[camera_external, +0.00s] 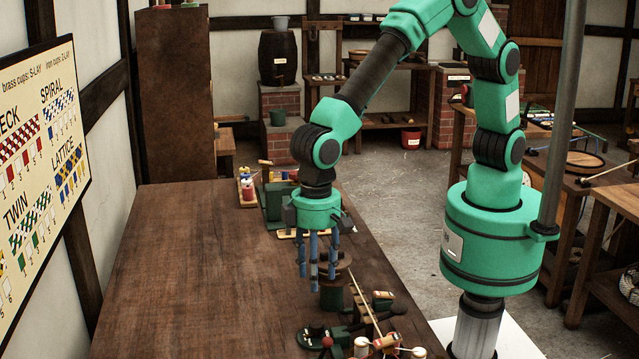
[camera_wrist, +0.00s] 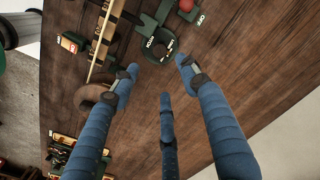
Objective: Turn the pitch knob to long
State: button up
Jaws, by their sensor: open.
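The pitch knob (camera_wrist: 158,47) is a dark round knob on a green plate, with small labels around it, one reading PITCH. It lies at the top middle of the wrist view, just beyond my fingertips. In the external view the dark knob (camera_external: 316,328) sits on the green machine at the front of the bench. My gripper (camera_external: 316,275) has three blue fingers pointing down, above the bench and behind the knob. In the wrist view my gripper (camera_wrist: 160,78) is open, with nothing between its fingers and apart from the knob. Which way the knob points is too small to tell.
A red knob (camera_wrist: 187,5) marked OFF stands beside the pitch knob. A brown wooden disc (camera_wrist: 97,97) and a pale rod (camera_wrist: 100,42) are to the left. Other green and wooden fixtures (camera_external: 278,203) stand farther back. The bench's left side (camera_external: 190,270) is clear.

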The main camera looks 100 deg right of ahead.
aim_at(316, 324)
notch_tip(316, 324, down, 14)
jog(key=b, duration=0.2)
jog(key=shift+a+r+b, duration=0.1)
jog(key=shift+r+b, duration=0.1)
jog(key=shift+b, duration=0.1)
dwell(0.3)
grip_shut()
